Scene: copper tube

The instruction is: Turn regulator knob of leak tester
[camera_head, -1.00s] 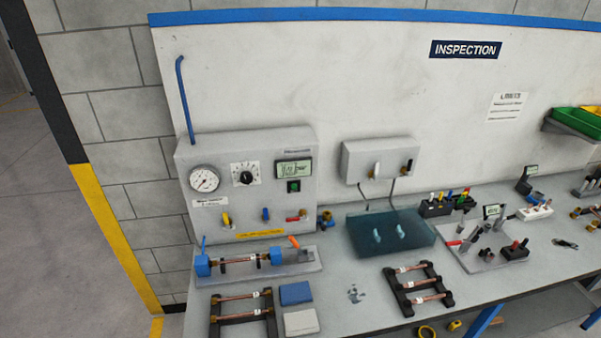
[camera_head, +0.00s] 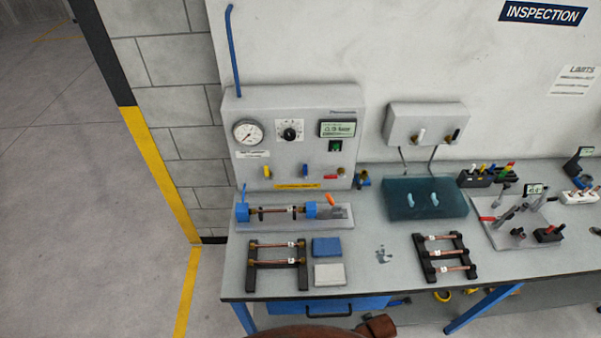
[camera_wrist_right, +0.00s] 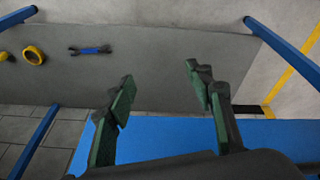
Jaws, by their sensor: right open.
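The leak tester (camera_head: 318,112) is a light grey panel box at the back left of the bench in the head view. Its black regulator knob (camera_head: 290,133) sits on a white dial plate, between the round gauge (camera_head: 248,132) and the green display (camera_head: 338,129). Coloured valve levers, such as a yellow one (camera_head: 267,171), are below. My right gripper (camera_wrist_right: 160,82) shows only in the right wrist view; its green-padded fingers are spread and empty, away from the knob. My left gripper is not in view.
A copper tube fixture (camera_head: 290,211) stands before the tester. Tube racks (camera_head: 278,265), a blue block (camera_head: 327,247) and a teal tray (camera_head: 425,199) lie on the bench. The right wrist view shows a grey surface with yellow rings (camera_wrist_right: 34,55) and a blue-black tool (camera_wrist_right: 90,50). Floor is clear at left.

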